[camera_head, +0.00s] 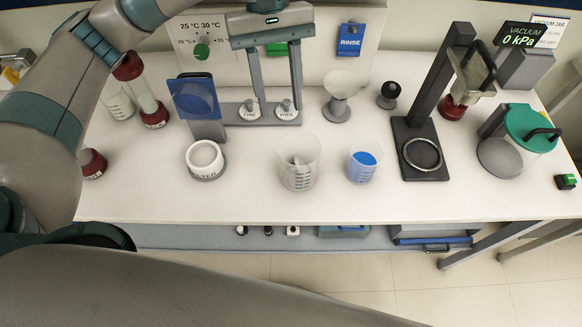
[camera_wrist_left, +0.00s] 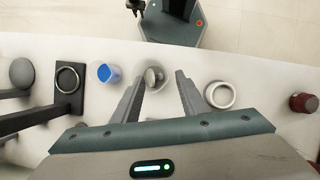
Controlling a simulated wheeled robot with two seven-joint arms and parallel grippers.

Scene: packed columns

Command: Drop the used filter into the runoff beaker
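A clear beaker (camera_head: 299,176) with printed marks stands near the bench front, left of a beaker of blue liquid. A greyish-white piece (camera_head: 297,160), which looks like the filter, is inside it; its exact shape is unclear. In the left wrist view a grey round piece (camera_wrist_left: 153,75) shows in the clear beaker, beyond and between the fingertips. My left gripper (camera_head: 281,111) is open and empty, farther back than the beaker and apart from it. Its parted fingers also show in the left wrist view (camera_wrist_left: 160,76). My right gripper cannot be made out.
The bench front edge is clear.

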